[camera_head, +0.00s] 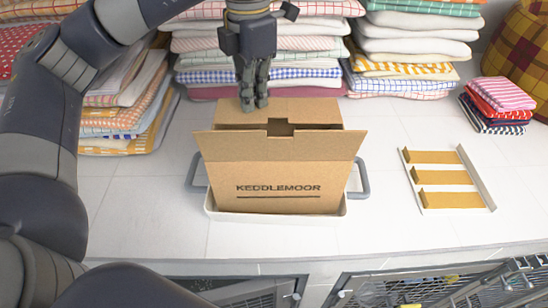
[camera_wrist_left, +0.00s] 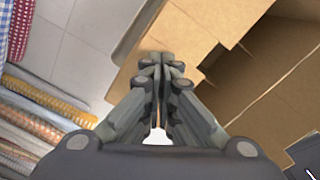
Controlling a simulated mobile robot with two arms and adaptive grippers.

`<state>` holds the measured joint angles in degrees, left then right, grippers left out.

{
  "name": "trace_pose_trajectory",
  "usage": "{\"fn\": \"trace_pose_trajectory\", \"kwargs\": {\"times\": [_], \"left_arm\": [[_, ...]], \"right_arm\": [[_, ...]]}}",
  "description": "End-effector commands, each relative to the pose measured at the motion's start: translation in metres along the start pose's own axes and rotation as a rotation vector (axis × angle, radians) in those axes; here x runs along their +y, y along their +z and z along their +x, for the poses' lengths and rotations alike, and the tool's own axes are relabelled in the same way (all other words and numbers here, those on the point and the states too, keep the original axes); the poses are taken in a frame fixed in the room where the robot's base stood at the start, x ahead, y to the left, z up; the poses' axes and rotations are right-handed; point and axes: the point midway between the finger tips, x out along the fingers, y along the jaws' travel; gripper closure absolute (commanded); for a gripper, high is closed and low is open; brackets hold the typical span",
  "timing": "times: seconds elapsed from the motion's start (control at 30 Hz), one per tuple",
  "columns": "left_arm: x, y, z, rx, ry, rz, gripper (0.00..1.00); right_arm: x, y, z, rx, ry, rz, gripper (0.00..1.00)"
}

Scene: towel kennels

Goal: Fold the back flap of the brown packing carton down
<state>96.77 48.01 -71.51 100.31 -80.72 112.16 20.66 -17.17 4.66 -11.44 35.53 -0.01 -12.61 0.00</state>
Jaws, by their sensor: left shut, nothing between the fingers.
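The brown packing carton (camera_head: 278,180), marked KEDDLEMOOR, stands upright in a shallow white tray. Its front flap (camera_head: 230,146) sticks up and leans outward toward me. The back flap (camera_head: 308,108) lies inward over the rear part of the opening, its notched edge toward the front; its exact tilt is unclear. My left gripper (camera_head: 254,106) is shut and empty, pointing down at the left part of the back flap. In the left wrist view the shut fingertips (camera_wrist_left: 161,62) are over or touching the back flap (camera_wrist_left: 188,32), with the shaded carton inside to the right. My right gripper is out of view.
The white tray (camera_head: 212,211) has grey handles at both sides. Stacks of folded towels (camera_head: 300,73) stand close behind the carton and at its left (camera_head: 125,110). The counter's front is clear.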

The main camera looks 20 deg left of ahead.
Motion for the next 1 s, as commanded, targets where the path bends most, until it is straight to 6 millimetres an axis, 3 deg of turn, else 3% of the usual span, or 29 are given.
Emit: {"fn": "trace_pose_trajectory", "kwargs": {"times": [0.27, 1.0], "left_arm": [[0.0, 0.0, -0.011, -0.001, 0.0, 0.0, 1.0], [0.0, 0.0, -0.082, -0.001, 0.0, 0.0, 1.0]], "right_arm": [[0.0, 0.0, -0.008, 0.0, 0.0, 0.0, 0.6], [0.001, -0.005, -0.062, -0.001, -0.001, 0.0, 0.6]]}}
